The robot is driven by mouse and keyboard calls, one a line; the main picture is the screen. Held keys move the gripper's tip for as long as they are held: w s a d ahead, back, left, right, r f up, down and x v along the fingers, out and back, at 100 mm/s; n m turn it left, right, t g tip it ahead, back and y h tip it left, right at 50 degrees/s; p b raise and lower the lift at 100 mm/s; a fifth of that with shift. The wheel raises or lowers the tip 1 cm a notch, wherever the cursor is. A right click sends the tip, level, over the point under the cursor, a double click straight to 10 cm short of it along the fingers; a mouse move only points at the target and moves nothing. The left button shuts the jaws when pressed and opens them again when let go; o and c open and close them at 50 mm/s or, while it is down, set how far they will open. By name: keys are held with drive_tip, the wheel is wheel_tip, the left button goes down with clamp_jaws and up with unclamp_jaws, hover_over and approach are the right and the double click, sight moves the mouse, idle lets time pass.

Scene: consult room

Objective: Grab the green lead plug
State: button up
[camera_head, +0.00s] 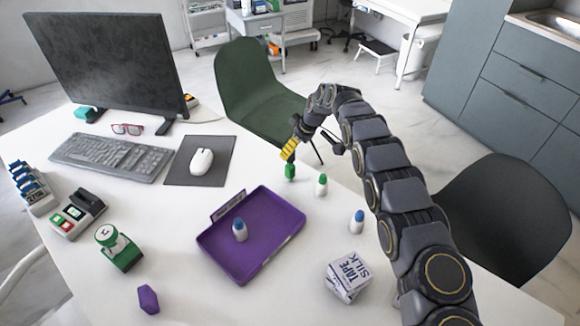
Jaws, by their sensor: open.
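A small green piece (290,172), which looks like the green lead plug, stands near the table's back edge. My gripper (311,150) is open above the table at the back. Its yellow-padded finger is just above the green piece and overlaps its top in the picture; I cannot tell whether they touch. The other, dark finger is off to the right. Nothing shows between the fingers. A white piece with a green cap (321,185) stands upright just to the right of the green piece.
A white blue-capped piece (357,222) stands beside my arm; another (240,230) is in the purple tray (262,262). A tape box (347,277), green stamp (118,248) and purple piece (148,299) lie nearer. A green chair (250,85) stands behind the table.

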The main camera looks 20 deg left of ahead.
sight(290, 166)
drive_tip(key=x, duration=0.4)
drive_tip(key=shift+s+f, duration=0.25)
drive_tip(key=shift+c, duration=0.3)
clamp_jaws()
drive_tip(key=shift+r, duration=0.1)
